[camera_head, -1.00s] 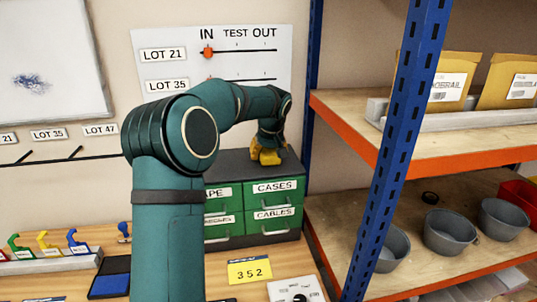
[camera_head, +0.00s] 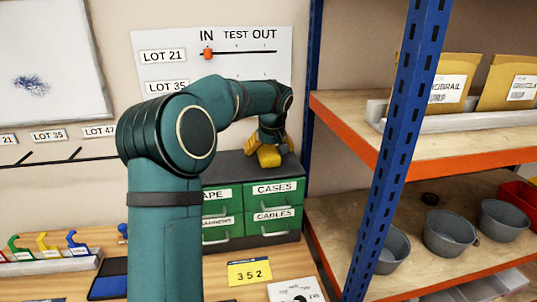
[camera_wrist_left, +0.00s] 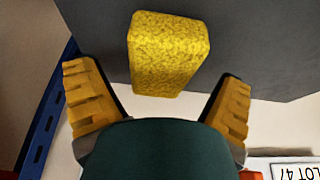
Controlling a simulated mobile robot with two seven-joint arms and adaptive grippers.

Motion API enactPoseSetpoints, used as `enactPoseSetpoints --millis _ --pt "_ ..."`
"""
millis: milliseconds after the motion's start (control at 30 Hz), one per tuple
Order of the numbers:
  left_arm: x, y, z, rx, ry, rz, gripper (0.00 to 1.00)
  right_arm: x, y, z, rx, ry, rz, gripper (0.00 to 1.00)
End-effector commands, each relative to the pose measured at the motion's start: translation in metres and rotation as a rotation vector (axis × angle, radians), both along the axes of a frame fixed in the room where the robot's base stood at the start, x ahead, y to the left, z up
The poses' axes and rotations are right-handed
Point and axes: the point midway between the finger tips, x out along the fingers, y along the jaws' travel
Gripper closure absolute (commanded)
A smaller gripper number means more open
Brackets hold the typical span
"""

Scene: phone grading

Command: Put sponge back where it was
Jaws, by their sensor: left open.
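The yellow sponge (camera_head: 268,156) sits on the dark grey top of the drawer cabinet (camera_head: 226,170). In the left wrist view the sponge (camera_wrist_left: 168,52) rests on the dark surface, between and just beyond the two fingers. My left gripper (camera_head: 268,150) is above the cabinet top, its yellow fingers spread to either side of the sponge. In the left wrist view the left gripper (camera_wrist_left: 160,105) is open, with clear gaps between each finger and the sponge. My right gripper does not show.
Green drawers (camera_head: 272,190) labelled CASES and CABLES face forward. A blue rack post (camera_head: 392,150) and shelves with grey buckets (camera_head: 448,233) stand to the right. A yellow 352 card (camera_head: 249,272) lies on the bench. A lot board (camera_head: 270,60) hangs behind my arm.

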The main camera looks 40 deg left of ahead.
Motion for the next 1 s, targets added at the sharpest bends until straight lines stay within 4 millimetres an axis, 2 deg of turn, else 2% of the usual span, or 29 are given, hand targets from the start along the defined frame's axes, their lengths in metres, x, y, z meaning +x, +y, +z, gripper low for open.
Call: enactPoseSetpoints --millis 33,300,500,667,1000 --pt "-0.002 -0.004 0.012 0.001 -0.005 -0.002 0.05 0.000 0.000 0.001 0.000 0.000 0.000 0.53" --pt "-0.015 -0.020 0.063 0.000 -0.005 -0.002 0.05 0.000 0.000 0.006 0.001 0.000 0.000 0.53" --pt "-0.022 -0.028 0.087 0.000 -0.002 -0.001 0.05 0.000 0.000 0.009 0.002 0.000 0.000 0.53" --pt "-0.024 -0.030 0.094 0.000 -0.001 0.000 0.05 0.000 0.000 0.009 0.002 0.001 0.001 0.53" --pt "-0.024 -0.030 0.094 0.000 0.000 0.000 0.05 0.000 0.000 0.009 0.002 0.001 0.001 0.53"
